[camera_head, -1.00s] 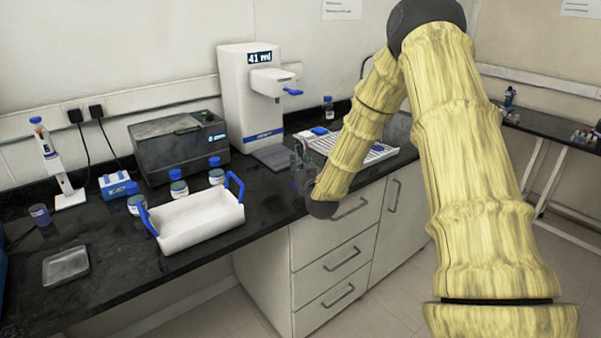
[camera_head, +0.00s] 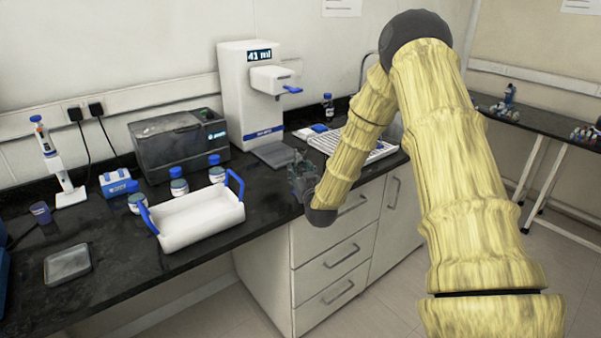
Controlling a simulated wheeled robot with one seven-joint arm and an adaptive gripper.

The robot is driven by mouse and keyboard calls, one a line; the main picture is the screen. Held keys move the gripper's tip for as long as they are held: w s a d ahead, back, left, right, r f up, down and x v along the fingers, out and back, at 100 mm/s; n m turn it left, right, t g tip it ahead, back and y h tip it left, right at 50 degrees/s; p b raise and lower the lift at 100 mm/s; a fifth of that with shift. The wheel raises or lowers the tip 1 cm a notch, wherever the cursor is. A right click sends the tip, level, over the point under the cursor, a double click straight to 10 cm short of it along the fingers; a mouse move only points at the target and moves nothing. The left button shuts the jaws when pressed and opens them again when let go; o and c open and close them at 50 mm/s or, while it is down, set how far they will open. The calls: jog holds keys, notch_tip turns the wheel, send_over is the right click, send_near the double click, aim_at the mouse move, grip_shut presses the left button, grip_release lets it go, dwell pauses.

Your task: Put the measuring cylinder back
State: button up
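My gripper (camera_head: 299,165) is a small, dark shape over the black bench. It is in front of the white dispenser, left of my yellow arm's wrist. Its fingers are too small and dark to tell whether they are open or shut, or whether they hold anything. I cannot make out a measuring cylinder in this view; it may be hidden by my arm or lost against the dark bench. The white dispenser (camera_head: 236,95) has a blue-handled tap and a display that appears to read 41 ml.
A white tray with blue handles (camera_head: 200,222) stands left of my gripper, near the bench edge. Behind it are blue-capped bottles (camera_head: 179,186) and a grey machine (camera_head: 178,145). A white rack (camera_head: 377,152) lies behind my forearm. A grey dish (camera_head: 67,264) lies at front left.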

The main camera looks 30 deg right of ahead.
jog(key=shift+r, duration=0.2)
jog(key=shift+s+a+f, duration=0.1)
jog(key=shift+s+f, duration=0.05)
jog(key=shift+s, duration=0.15)
jog(key=b+v, duration=0.2)
jog(key=v, duration=0.9)
jog(key=s+a+f+n+g+y, duration=0.1)
jog(key=s+a+f+g+y, duration=0.15)
jog(key=s+a+f, duration=0.45)
jog(key=s+a+f+g+y, duration=0.1)
jog(key=s+a+f+g, duration=0.15)
jog(key=f, duration=0.85)
jog(key=s+a+f+n+g+y, duration=0.1)
jog(key=s+a+f+g, duration=0.2)
jog(key=s+a+f, duration=0.35)
jog(key=s+a+f+g, duration=0.3)
jog(key=s+f, duration=0.2)
jog(key=s, duration=0.3)
jog(key=s+a+f+g+y, duration=0.1)
jog(key=s+a+f+g, duration=0.2)
jog(key=s, duration=0.6)
jog(key=s+a+f+n+g, duration=0.1)
jog(key=s+a+f+g, duration=0.2)
jog(key=s+f, duration=0.4)
jog(key=shift+s, duration=0.9)
